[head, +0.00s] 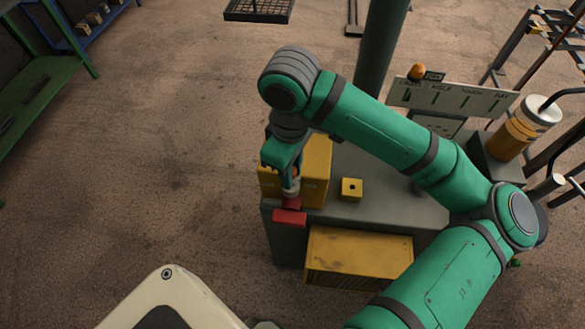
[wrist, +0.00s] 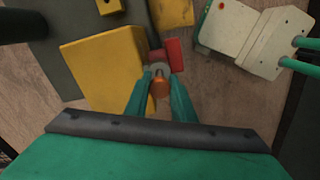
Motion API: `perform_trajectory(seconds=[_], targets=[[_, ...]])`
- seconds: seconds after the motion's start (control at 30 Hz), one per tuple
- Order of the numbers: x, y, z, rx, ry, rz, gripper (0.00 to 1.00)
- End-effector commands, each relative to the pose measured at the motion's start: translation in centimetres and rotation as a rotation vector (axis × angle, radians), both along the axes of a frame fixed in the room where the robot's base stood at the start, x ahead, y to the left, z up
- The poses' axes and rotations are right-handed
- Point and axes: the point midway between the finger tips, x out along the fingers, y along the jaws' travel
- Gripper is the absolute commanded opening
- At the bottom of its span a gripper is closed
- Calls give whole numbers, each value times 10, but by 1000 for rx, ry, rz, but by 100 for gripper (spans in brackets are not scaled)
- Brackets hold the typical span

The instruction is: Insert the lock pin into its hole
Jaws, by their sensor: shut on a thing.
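My gripper (wrist: 160,80) is shut on the lock pin (wrist: 160,90), whose orange end shows between the fingers in the wrist view. In the head view my gripper (head: 290,187) points down at the bench's front left corner. A red fitting (head: 290,217) lies just below the fingertips, beside the large yellow block (head: 316,172). In the wrist view the red fitting (wrist: 174,54) lies just beyond the fingertips and a grey round part. The pin's tip and its hole are hidden, so I cannot tell whether the pin is in the hole.
A small yellow block (head: 352,189) with a dark hole in its top stands on the grey bench (head: 395,197). A yellow bin (head: 358,258) sits under the bench top. An orange-and-white canister (head: 523,130) and a sign panel (head: 450,98) stand behind. The floor left is clear.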

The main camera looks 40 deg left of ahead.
Motion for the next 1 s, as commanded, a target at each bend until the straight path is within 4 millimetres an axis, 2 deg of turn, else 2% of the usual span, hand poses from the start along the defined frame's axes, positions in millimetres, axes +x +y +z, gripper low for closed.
perform_trajectory(seconds=[1.0], targets=[[1,-2,-22,0,0,-4,0]])
